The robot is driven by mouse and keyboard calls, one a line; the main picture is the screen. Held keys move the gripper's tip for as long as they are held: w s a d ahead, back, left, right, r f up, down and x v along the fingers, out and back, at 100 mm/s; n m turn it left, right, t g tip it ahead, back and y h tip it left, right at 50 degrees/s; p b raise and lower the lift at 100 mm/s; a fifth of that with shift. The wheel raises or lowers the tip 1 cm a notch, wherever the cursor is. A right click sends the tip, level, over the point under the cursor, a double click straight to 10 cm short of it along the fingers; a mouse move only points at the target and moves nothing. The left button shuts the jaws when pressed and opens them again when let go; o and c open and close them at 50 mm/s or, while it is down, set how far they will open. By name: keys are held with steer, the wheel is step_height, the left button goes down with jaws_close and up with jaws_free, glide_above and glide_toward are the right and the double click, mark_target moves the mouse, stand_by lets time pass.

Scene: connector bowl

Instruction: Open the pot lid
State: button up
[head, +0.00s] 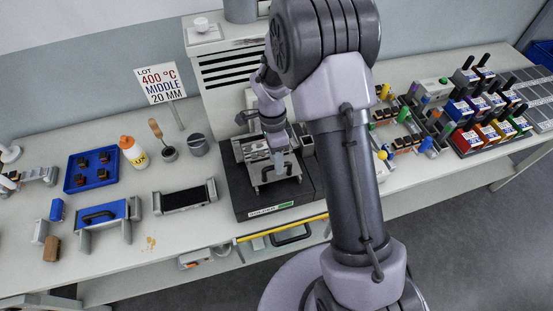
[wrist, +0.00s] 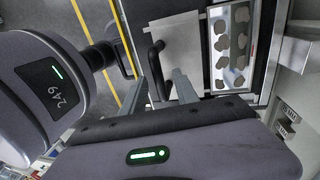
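The pot station has a black base (head: 243,207) with a pale metal top, in the middle of the bench. In the wrist view a pale flat plate, seemingly the lid (wrist: 182,58), carries a dark curved handle (wrist: 153,58). Beside it is an opening with a pale, shiny surface and several dark patches (wrist: 239,35). My gripper (wrist: 170,82) is over the plate, its two fingers apart with a gap between them. The handle is by the left finger; I cannot tell whether they touch. In the head view my gripper (head: 279,163) is over the station and partly hides the lid.
A tall vented cabinet (head: 228,72) stands behind the station. To the left are a black-topped tray (head: 185,198), a grey cup (head: 198,145), an orange-capped bottle (head: 132,152) and a blue tray (head: 77,181). Coloured connector bins (head: 467,140) crowd the right side. A sign (head: 161,83) stands behind.

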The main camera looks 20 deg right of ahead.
steer(key=w+r+p, duration=0.3)
steer(key=r, duration=1.4)
steer(key=shift+w, duration=0.2)
steer(key=s+a+f+n+t+b, duration=0.1)
steer(key=s+n+t+b, duration=0.1)
steer(key=s+n+b, duration=0.2)
steer(key=s+a+f+n+t+y+b, duration=0.1)
steer(key=s+n+b, duration=0.4)
steer(key=s, duration=0.6)
steer(key=s+a+f+n+t+y+b, duration=0.1)
steer(key=s+a+f+n+t+b, duration=0.1)
steer(key=s+n+t+b, duration=0.2)
steer(key=s+t+b, duration=0.1)
steer(key=s+b, duration=0.2)
steer(key=b, duration=0.1)
steer(key=shift+s+f+n, duration=0.25)
steer(key=shift+s+n, duration=0.05)
